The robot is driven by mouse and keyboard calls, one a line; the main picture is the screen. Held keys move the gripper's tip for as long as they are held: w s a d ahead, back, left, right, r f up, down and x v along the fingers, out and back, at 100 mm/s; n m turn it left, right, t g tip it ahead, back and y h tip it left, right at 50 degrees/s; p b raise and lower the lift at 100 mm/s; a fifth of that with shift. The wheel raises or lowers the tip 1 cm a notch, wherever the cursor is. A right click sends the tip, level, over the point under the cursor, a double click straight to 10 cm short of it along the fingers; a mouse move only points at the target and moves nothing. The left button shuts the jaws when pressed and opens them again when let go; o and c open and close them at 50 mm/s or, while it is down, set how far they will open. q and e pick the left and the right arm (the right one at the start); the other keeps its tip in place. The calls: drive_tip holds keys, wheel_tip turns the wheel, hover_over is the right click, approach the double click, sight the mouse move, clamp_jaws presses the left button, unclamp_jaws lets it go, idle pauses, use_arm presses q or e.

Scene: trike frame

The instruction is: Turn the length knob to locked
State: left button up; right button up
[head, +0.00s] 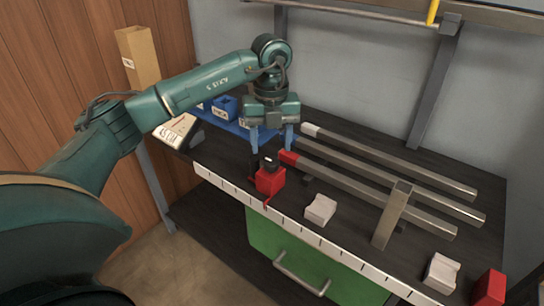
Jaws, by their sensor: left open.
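A red block (270,181) sits at the front edge of the dark bench, with a small dark knob (268,163) on its top. I take this knob to be the length knob; whether it is locked cannot be read from here. My left gripper (271,148) points down just above the knob. Its two bluish fingers are apart, one to each side, and nothing shows between them. I cannot tell whether a finger touches the knob. My right gripper is not in view.
Several metal tubes (405,165) lie behind and to the right, one with a red end. Pale blocks (320,209) and another red block (489,288) stand along the front. A ruler strip (335,247) edges the bench above a green drawer (262,236). Blue bins (225,107) stand behind.

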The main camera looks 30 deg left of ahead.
sight(272, 161)
use_arm(q)
drive_tip(key=shift+f, duration=2.4)
drive_tip(key=c, duration=1)
